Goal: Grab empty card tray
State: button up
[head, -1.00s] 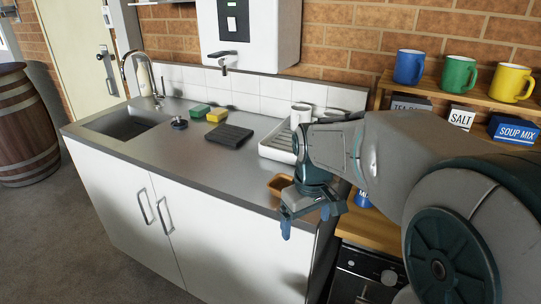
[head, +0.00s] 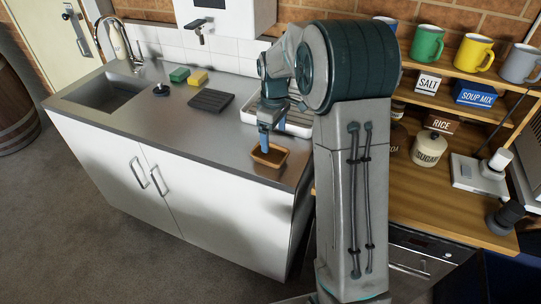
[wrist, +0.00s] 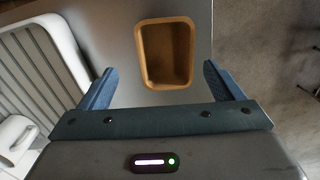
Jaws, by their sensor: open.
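The card tray is a small tan, open-topped tray (head: 270,154) near the front right corner of the steel counter in the head view. In the wrist view the empty tray (wrist: 149,53) lies ahead of and roughly between my fingers, its dark inside bare. My gripper (head: 266,138) is open and points down over the tray in the head view. In the wrist view its two blue fingers (wrist: 168,85) are spread wider than the tray, and a gap shows between them and its walls. Whether a finger touches the rim cannot be told.
A white dish rack (head: 298,123) stands just behind the tray. The counter (head: 200,130) is clear to the left, up to a black ribbed mat (head: 211,103). Green (head: 179,74) and yellow (head: 198,77) sponges lie behind it. Shelves with mugs and a sugar jar (head: 429,148) stand right.

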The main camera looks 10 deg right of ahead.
aim_at(270, 159)
notch_tip(270, 159, down, 2)
jog(key=f, duration=0.2)
jog(key=a+f+p, duration=0.1)
jog(key=f, duration=0.1)
jog(key=shift+a+f, duration=0.1)
jog(key=shift+f, duration=0.6)
jog(key=c, duration=1)
